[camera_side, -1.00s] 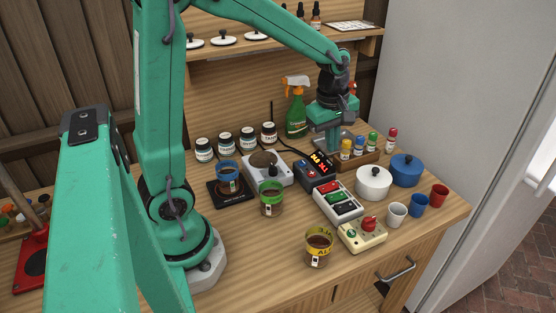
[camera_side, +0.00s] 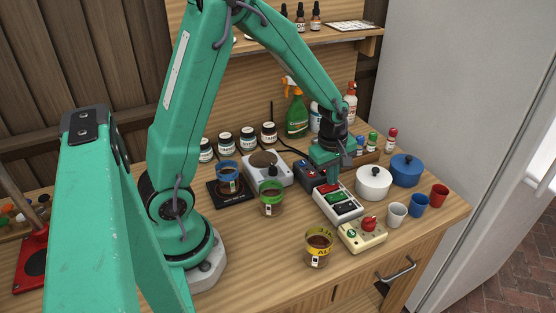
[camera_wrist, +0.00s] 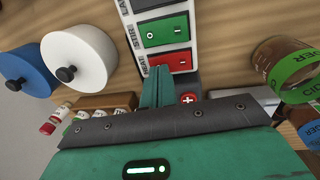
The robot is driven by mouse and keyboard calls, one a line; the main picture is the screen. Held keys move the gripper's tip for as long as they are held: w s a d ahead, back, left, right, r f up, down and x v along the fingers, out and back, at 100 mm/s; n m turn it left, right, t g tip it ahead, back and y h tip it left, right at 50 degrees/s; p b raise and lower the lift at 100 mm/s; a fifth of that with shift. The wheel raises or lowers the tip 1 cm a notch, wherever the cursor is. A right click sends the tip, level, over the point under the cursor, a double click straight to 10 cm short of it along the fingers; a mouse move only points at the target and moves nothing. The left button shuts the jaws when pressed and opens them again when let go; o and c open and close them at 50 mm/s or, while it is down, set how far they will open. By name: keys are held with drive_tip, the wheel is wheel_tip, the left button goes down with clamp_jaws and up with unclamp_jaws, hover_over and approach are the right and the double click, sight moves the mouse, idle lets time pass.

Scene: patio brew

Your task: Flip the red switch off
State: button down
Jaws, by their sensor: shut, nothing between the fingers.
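The red switch (camera_wrist: 170,62) is the end rocker on a white switch panel (camera_wrist: 196,40), beside the "HEAT" label in the wrist view. A green rocker (camera_wrist: 165,31) and a black one lie farther along the same panel. In the side view the panel (camera_side: 348,214) lies on the bench. My gripper (camera_wrist: 156,72) is shut and empty, its fingertips over or at the near edge of the red rocker. I cannot tell whether they touch it. In the side view my gripper (camera_side: 326,182) points down at the panel's far end and mostly hides the red rocker.
A white pot (camera_side: 374,184) and a blue pot (camera_side: 406,171) stand right of the panel. A cream box with a red knob (camera_side: 362,236) stands in front.

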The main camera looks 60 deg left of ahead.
drive_tip(key=shift+f, duration=0.15)
drive_tip(key=shift+w+f, duration=0.1)
idle(0.4)
drive_tip(key=shift+s, duration=0.2)
drive_tip(key=shift+s+r, duration=0.2)
drive_tip(key=shift+s, duration=0.35)
drive_tip(key=shift+r, duration=0.15)
wheel_tip(320, 180, up, 14)
drive_tip(key=w, duration=0.1)
drive_tip(key=shift+w, duration=0.3)
idle(0.5)
idle(0.4)
